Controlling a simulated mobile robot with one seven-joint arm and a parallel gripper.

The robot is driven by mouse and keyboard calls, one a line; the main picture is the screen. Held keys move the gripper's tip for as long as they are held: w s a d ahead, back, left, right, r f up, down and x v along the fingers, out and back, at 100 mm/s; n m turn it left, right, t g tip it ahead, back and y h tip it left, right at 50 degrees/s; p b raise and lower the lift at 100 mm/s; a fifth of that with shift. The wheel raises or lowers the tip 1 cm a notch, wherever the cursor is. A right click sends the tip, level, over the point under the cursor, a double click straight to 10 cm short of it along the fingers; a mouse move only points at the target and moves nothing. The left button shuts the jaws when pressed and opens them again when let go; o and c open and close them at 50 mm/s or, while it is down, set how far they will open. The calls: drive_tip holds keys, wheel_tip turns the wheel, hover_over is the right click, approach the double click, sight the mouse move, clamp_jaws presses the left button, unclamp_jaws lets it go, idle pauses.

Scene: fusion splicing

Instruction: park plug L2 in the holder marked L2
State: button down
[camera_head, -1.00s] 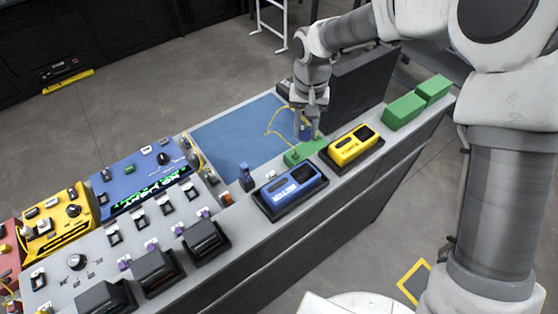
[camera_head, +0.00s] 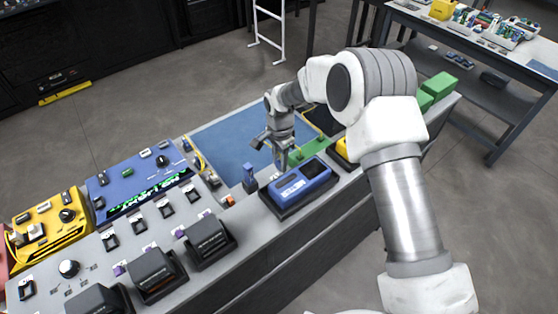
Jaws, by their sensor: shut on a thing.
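My gripper (camera_head: 281,163) points down just behind the blue handheld device (camera_head: 299,183), at the front edge of the blue mat (camera_head: 225,137). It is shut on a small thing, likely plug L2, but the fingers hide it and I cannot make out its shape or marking. A green strip (camera_head: 312,149) lies to the right of the gripper, partly behind the arm. I cannot tell whether it is a holder, and no L2 mark is legible.
A small blue upright piece (camera_head: 249,178) stands left of the blue device. A yellow device (camera_head: 342,148) is mostly hidden by my arm. Green blocks (camera_head: 438,87) sit at the bench's right end. Dark box-shaped units (camera_head: 208,241) line the front left. The blue mat is largely clear.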

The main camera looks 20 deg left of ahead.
drive_tip(key=shift+f+b, duration=0.8)
drive_tip(key=shift+f, duration=1.95)
drive_tip(key=shift+b, duration=0.65)
drive_tip(key=shift+s+f+b, duration=0.1)
drive_tip(key=shift+f+b, duration=0.4)
drive_tip(key=c, duration=0.5)
unclamp_jaws()
drive_tip(key=shift+r, duration=0.1)
